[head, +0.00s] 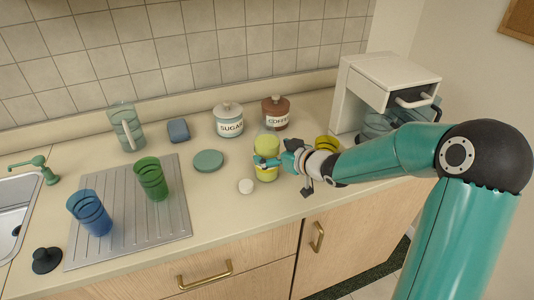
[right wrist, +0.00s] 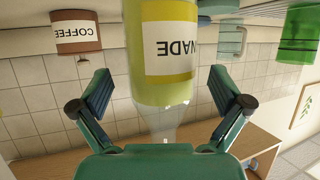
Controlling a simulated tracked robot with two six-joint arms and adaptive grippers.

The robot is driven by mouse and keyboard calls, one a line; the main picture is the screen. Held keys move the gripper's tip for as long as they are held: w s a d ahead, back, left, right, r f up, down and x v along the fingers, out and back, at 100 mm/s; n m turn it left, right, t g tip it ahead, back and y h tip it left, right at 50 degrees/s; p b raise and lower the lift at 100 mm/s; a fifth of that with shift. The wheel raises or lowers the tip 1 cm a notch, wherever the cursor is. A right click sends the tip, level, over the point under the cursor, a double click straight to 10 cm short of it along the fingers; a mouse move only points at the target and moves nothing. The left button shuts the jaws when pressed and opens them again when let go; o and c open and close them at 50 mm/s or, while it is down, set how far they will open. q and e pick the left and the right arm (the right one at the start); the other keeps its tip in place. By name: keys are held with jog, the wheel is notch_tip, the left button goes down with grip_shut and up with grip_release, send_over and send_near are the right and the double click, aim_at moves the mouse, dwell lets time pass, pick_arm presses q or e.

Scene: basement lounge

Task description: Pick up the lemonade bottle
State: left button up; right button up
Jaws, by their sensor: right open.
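The lemonade bottle (head: 266,146) is yellow-green and stands on the counter, left of the coffee machine. In the right wrist view, which is upside down, the bottle (right wrist: 167,90) shows a white label reading "NADE" and a clear, narrower neck. My right gripper (head: 275,160) reaches in from the right at the bottle, one finger crossing in front of it. In the right wrist view my right gripper (right wrist: 160,92) is open, with a finger on each side of the bottle and visible gaps. My left gripper is not in view.
Sugar (head: 229,122) and coffee (head: 276,112) jars stand behind the bottle. A yellow item (head: 327,143) and white coffee machine (head: 391,69) are right. Green (head: 151,180) and blue (head: 91,213) cups occupy the drainboard.

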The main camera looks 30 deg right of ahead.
jog(key=x, duration=0.2)
jog(key=shift+w+a+f, duration=0.1)
jog(key=shift+w+f, duration=0.05)
jog(key=shift+w, duration=0.25)
jog(key=c, duration=1.7)
